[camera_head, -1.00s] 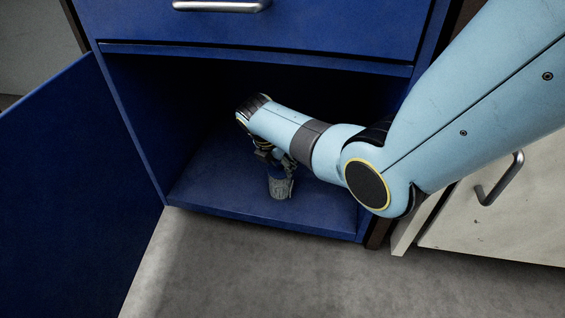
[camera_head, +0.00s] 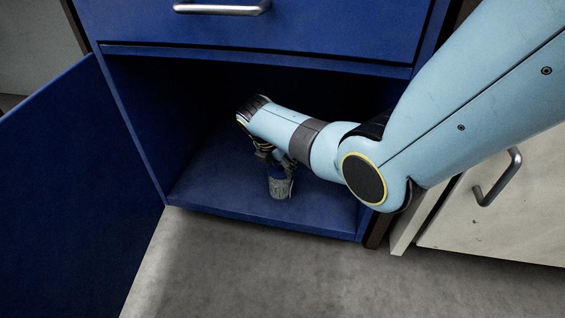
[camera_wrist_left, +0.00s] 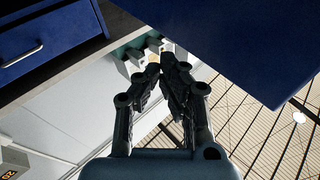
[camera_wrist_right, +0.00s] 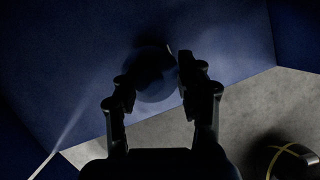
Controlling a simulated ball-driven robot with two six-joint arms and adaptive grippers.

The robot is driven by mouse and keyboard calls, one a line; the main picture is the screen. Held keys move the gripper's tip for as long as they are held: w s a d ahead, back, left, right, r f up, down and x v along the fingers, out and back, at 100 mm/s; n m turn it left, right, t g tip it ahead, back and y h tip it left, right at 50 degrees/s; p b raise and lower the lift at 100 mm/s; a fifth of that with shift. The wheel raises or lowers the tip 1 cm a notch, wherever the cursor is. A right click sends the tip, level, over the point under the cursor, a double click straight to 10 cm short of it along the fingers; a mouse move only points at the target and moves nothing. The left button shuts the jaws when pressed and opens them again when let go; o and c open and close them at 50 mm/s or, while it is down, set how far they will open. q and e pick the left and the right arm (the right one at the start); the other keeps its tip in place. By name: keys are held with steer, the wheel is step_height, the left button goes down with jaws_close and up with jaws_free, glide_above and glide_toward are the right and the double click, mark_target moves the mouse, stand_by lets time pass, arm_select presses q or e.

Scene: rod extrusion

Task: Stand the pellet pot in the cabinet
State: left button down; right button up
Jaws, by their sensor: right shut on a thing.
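The pellet pot (camera_head: 281,188), a small grey cup, is upright at the front part of the blue cabinet's floor (camera_head: 225,187), seemingly resting on it. My right gripper (camera_head: 275,163) reaches down over it inside the cabinet and is shut on it. In the right wrist view the pot (camera_wrist_right: 155,88) is a dark round shape between the fingers (camera_wrist_right: 160,68), its details lost in shadow. My left gripper (camera_wrist_left: 160,65) shows only in its wrist view, fingertips close together, with no held thing visible.
The cabinet door (camera_head: 75,190) stands open at the left. A drawer with a metal handle (camera_head: 222,8) is above the opening. A white drawer front (camera_head: 505,215) is at the right. The cabinet floor left of the pot is clear, and so is the grey floor in front.

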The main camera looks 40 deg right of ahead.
arm_select(q)
steer(key=shift+r, duration=0.35)
stand_by(0.6)
arm_select(e)
steer(key=shift+f, duration=0.1)
steer(key=o, duration=1)
steer(key=shift+o, duration=0.2)
steer(key=o, duration=0.4)
arm_select(q)
steer(key=shift+r, duration=0.1)
arm_select(e)
steer(key=shift+r+p, duration=3.35)
steer(key=shift+r, duration=0.25)
arm_select(q)
step_height(320, 180, up, 8)
steer(key=t, duration=0.1)
steer(key=shift+w+r, duration=0.15)
steer(key=shift+w, duration=0.15)
arm_select(e)
steer(key=shift+f, duration=0.1)
